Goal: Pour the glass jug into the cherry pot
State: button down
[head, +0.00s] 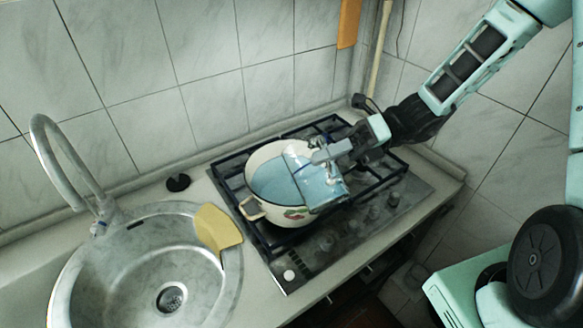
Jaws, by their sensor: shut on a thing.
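The cherry pot (262,206) is a cream enamel pot with a red fruit print, standing on the stove grate. Pale blue liquid (268,181) shows inside it. The glass jug (322,186) is tilted over the pot's right side, with its mouth toward the pot's inside. Bluish liquid seems to show in the jug too. My gripper (322,154) is shut on the jug, coming in from the upper right. The jug and gripper hide the pot's right rim. I cannot tell whether the jug touches the rim.
The gas stove (372,217) has dark grates and knobs along its front edge. A steel sink (130,262) with a curved tap (62,160) lies to the left. A yellow cloth (218,228) hangs on the sink's edge. A small black stopper (178,182) sits behind it. The tiled wall stands close behind.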

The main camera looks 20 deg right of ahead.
jog(key=shift+w+a+r+m+p, duration=0.15)
jog(key=shift+w+r+m+p, duration=0.4)
jog(key=shift+w+r, duration=0.2)
dwell(1.5)
jog(key=shift+w+r+m+g+p, duration=0.15)
jog(key=shift+w+m+g+p, duration=0.15)
jog(key=shift+p, duration=0.15)
dwell(0.4)
